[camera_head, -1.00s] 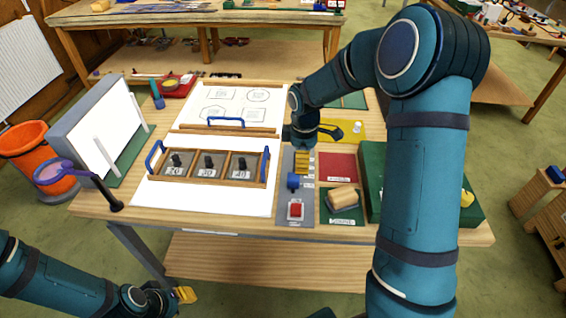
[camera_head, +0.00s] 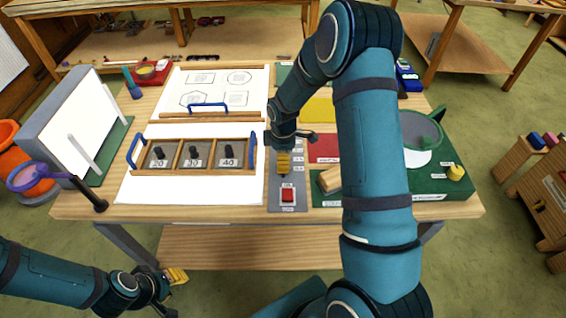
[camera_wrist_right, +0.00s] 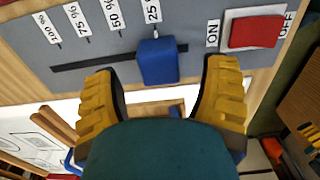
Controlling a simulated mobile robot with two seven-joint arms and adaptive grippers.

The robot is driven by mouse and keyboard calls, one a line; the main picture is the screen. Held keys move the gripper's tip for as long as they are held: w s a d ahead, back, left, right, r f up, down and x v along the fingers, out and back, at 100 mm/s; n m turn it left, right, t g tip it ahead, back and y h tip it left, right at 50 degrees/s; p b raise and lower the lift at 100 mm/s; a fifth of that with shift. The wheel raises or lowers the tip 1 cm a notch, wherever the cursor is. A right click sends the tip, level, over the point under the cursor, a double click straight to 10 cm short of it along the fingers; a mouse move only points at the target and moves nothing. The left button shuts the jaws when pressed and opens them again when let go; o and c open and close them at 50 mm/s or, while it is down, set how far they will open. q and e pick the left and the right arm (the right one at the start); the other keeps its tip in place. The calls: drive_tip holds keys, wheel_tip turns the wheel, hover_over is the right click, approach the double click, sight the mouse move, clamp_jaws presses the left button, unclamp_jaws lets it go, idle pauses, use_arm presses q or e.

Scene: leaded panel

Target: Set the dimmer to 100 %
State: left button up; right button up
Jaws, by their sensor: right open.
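The dimmer is a slider with a blue knob (camera_wrist_right: 158,61) in a dark slot on a grey panel (camera_wrist_right: 215,12). In the right wrist view the knob stands by the 25 % label (camera_wrist_right: 153,10); the slot runs left towards the 100 % label (camera_wrist_right: 47,28). My right gripper (camera_head: 283,168) is over the panel, pointing down. In its wrist view the yellow fingers (camera_wrist_right: 164,88) are open, one on each side of the knob, with gaps. The head view hides the knob behind this gripper. My left gripper (camera_head: 172,276) is low in front of the table, its opening unclear.
A red button (camera_head: 288,195) by the ON label sits at the panel's near end. A wooden tray (camera_head: 195,157) with weights lies left of the panel. Red (camera_head: 323,147) and yellow mats and a green box (camera_head: 440,183) are to the right.

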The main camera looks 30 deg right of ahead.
drive_tip(key=shift+f, duration=1.35)
clamp_jaws()
